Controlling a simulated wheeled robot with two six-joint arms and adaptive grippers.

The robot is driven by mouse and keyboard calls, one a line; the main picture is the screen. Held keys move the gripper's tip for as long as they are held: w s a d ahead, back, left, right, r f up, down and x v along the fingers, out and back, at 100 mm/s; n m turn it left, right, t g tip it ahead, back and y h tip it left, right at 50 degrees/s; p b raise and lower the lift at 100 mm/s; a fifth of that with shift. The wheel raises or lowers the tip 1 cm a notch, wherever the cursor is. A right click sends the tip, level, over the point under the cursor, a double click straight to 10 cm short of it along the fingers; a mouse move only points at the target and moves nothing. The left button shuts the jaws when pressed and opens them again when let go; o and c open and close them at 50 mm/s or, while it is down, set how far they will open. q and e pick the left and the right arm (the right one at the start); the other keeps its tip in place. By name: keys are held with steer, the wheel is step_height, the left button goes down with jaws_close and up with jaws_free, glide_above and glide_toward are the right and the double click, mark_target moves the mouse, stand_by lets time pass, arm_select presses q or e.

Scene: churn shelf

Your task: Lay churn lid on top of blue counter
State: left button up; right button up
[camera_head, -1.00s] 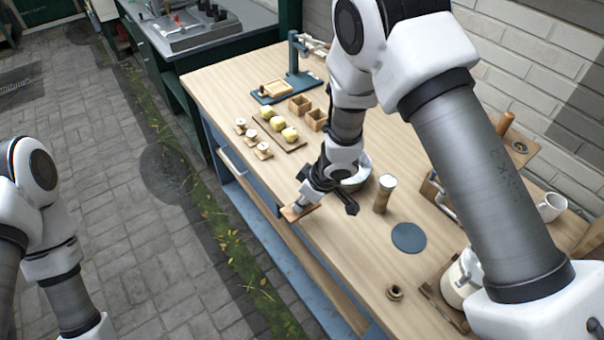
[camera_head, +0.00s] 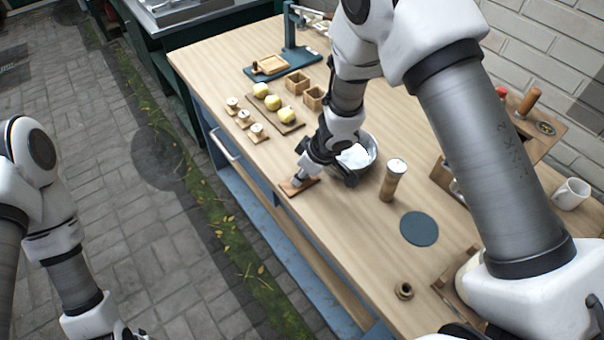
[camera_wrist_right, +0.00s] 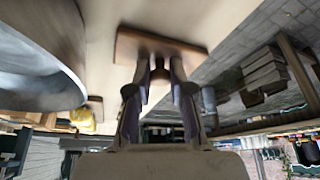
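The churn lid looks like a small brown wooden board (camera_head: 298,187) with a round knob (camera_wrist_right: 160,72). My right gripper (camera_head: 300,180) is shut on the knob, with one finger on each side in the right wrist view (camera_wrist_right: 160,80). The lid is over the wooden top of the blue counter (camera_head: 340,240), close to its front edge. It looks flat and on or just above the surface; I cannot tell whether it touches. My left gripper (camera_head: 112,330) is partly cut off at the bottom left, away from the counter, and its fingers are unclear.
A metal bowl (camera_head: 362,158) stands right beside my right gripper. Counter between lid and ring is clear.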

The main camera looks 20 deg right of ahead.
steer(key=o, duration=0.4)
steer(key=p+v, duration=0.4)
steer(key=v, duration=0.8)
steer(key=shift+r, duration=0.15)
